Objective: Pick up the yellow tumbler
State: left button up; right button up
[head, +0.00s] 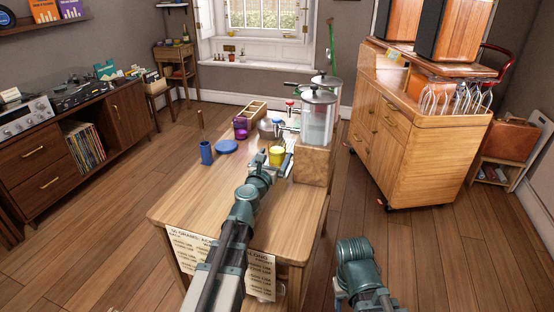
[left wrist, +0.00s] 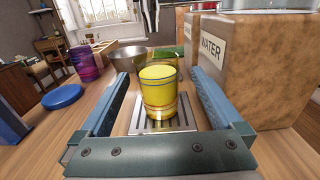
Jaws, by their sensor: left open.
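The yellow tumbler (head: 277,156) stands upright on the wooden table near the dispensers. In the left wrist view the yellow tumbler (left wrist: 159,92) stands on a slatted metal drip tray (left wrist: 143,122). My left gripper (head: 272,165) is open, with one finger on each side of the tumbler; in the left wrist view the open left gripper (left wrist: 160,105) shows clear gaps beside it. The arm hides part of the table in the head view. My right arm shows at the lower right of the head view, but its fingers cannot be made out.
Dispensers (head: 318,115) on a brown block marked WATER (left wrist: 248,65) stand close on the right. A blue cup (head: 206,153), a blue disc (head: 226,147), a purple tumbler (head: 240,128) and a metal bowl (left wrist: 128,56) stand nearby. The table's front left (head: 190,200) is clear.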

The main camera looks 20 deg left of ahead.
aim_at(274, 154)
pick_arm(q)
jog(key=w, duration=0.4)
jog(key=shift+a+f, duration=0.15)
jog(key=shift+f, duration=0.05)
jog(key=shift+w, duration=0.1)
jog(key=shift+c, duration=0.2)
pick_arm(e)
jog(key=shift+w+a+f, duration=0.2)
jog(key=shift+w, duration=0.15)
pick_arm(q)
grip_shut()
jog(key=shift+r, duration=0.15)
pick_arm(e)
jog(key=shift+r, duration=0.1)
